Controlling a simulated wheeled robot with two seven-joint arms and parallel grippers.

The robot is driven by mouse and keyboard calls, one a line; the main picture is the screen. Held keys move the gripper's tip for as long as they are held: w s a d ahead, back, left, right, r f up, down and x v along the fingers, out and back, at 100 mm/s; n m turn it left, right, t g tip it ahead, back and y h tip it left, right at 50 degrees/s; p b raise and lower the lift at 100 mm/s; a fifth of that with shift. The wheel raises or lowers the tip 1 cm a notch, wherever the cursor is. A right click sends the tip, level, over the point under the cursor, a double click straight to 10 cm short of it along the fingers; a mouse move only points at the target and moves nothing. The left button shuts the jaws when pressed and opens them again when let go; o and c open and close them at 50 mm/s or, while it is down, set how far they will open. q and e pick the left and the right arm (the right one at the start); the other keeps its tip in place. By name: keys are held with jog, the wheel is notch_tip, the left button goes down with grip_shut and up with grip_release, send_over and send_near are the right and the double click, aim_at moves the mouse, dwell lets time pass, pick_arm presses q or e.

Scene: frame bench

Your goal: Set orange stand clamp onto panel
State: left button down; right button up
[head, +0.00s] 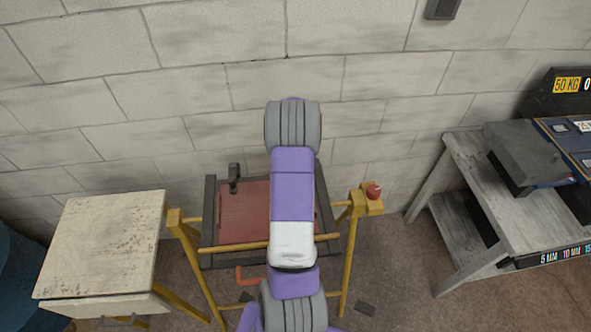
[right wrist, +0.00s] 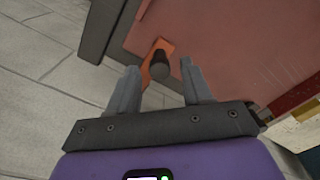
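The red panel (head: 240,210) sits inside a dark frame (head: 209,215) on a yellow stand; the panel also fills the upper right of the right wrist view (right wrist: 230,40). An orange clamp (right wrist: 147,68) with a dark round knob (right wrist: 160,65) shows at the panel's edge in that view. My right gripper (right wrist: 159,68) is open, its two grey fingers on either side of the knob, with gaps visible. In the head view an orange bent piece (head: 246,278) shows below the frame's lower bar. My purple arm hides the panel's middle and the right gripper there. My left gripper is not in view.
A dark clamp (head: 234,178) sits on the frame's upper left. A red knob (head: 374,190) tops the stand's right post. A worn table (head: 105,235) stands left, a grey bench (head: 510,190) right. A block wall (head: 200,85) is close behind.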

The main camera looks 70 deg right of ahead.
notch_tip(320, 180, up, 8)
jog(key=shift+f, duration=0.2)
dwell(0.5)
dwell(0.4)
